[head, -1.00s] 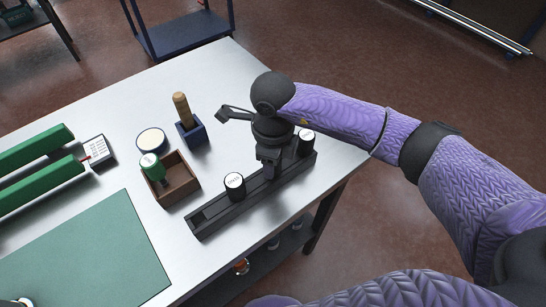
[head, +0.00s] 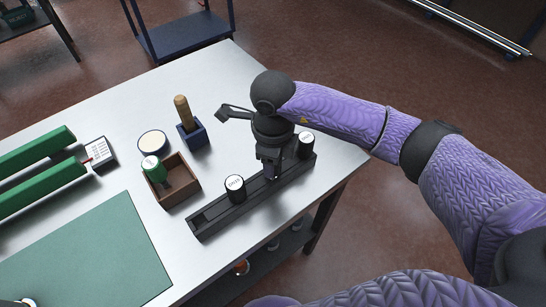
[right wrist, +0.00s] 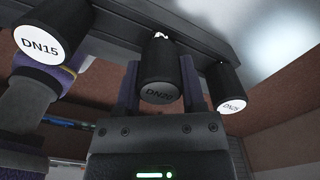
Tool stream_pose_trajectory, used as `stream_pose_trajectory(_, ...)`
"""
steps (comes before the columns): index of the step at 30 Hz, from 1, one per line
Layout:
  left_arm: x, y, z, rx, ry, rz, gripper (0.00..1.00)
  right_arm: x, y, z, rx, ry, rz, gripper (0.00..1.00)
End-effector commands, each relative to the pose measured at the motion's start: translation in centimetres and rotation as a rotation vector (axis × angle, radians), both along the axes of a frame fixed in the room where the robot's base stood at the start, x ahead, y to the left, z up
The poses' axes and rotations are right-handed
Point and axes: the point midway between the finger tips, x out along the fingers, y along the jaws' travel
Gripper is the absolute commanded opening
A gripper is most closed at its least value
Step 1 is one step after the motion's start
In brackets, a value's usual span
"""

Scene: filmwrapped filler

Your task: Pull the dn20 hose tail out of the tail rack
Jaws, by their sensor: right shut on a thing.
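The dn20 hose tail (right wrist: 160,78) is a black cylinder with its DN20 label on the end face, dark in shadow. My right gripper (right wrist: 158,88) is shut on it, one finger on each side. In the head view my right gripper (head: 270,172) points down at the middle of the black tail rack (head: 210,220) and hides the dn20 tail. The wrist view shows the tail close against the rack (right wrist: 200,22); I cannot tell how deep it sits. The DN15 tail (right wrist: 50,45) and DN25 tail (right wrist: 225,90) stand on either side. My left gripper is out of view.
A wooden box (head: 188,198) with a green-handled tool stands left of the rack. Behind it are a round lidded tin (head: 152,141) and a blue holder (head: 191,134) with a wooden handle. A green mat (head: 90,255) and green rolls (head: 40,185) lie at left.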

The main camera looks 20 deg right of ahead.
Motion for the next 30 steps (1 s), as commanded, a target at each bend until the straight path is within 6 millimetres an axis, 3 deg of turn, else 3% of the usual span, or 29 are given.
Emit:
stream_pose_trajectory(18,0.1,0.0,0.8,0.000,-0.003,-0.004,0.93,0.0,0.0,1.1,0.000,0.000,0.000,0.00)
stream_pose_trajectory(30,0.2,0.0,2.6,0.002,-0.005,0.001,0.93,0.0,0.0,3.4,0.000,-0.002,0.000,0.00)
